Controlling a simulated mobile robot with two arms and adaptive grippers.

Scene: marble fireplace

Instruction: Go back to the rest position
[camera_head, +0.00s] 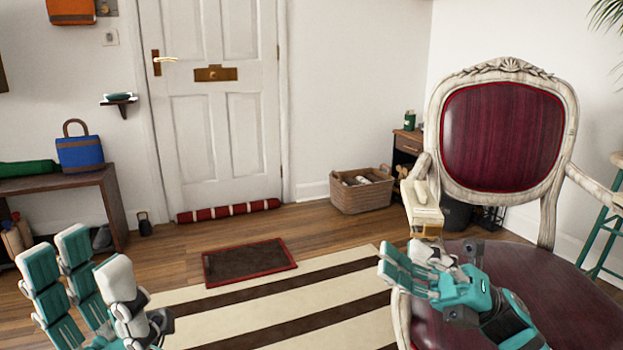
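My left gripper (88,256) is at the lower left, its teal fingers and white-tipped finger pointing up and spread apart. Nothing shows between them. My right gripper (408,256) is at the lower right, in front of the chair (502,125) with its dark red back and seat. Its teal fingers point left and lie close to a pale finger. Whether it is open or shut is unclear, and I see no object in it.
A striped rug (330,290) and a dark doormat (250,262) lie before the white door (215,100). A wicker basket (360,195) stands by the wall. A bench (85,182) with a blue bag (80,153) is at left, a teal stool (605,235) at right.

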